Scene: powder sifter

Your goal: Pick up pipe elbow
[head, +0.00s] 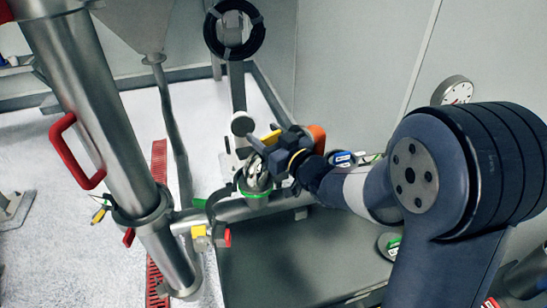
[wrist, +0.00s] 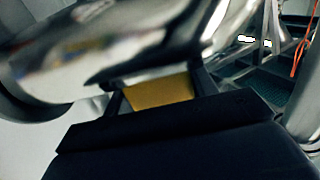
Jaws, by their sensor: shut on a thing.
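My gripper (head: 265,145) is at the middle of the head view, reaching in from the right. It is shut on a shiny metal piece that I take to be the pipe elbow (head: 256,175); a green ring shows around its lower end. In the wrist view the metal piece (wrist: 110,50) is large, curved and blurred, close in front of the camera. A yellow patch (wrist: 160,93) shows between the dark gripper parts. The fingertips and the exact grip contact are hidden. I cannot tell whether the elbow is apart from the pipework beneath it.
A thick steel pipe (head: 105,130) with a red handle (head: 77,150) stands at the left. A horizontal pipe (head: 215,213) runs below my gripper, with a small yellow-and-red valve (head: 212,237). A black ring (head: 234,30) is above. A gauge (head: 456,91) is on the right wall.

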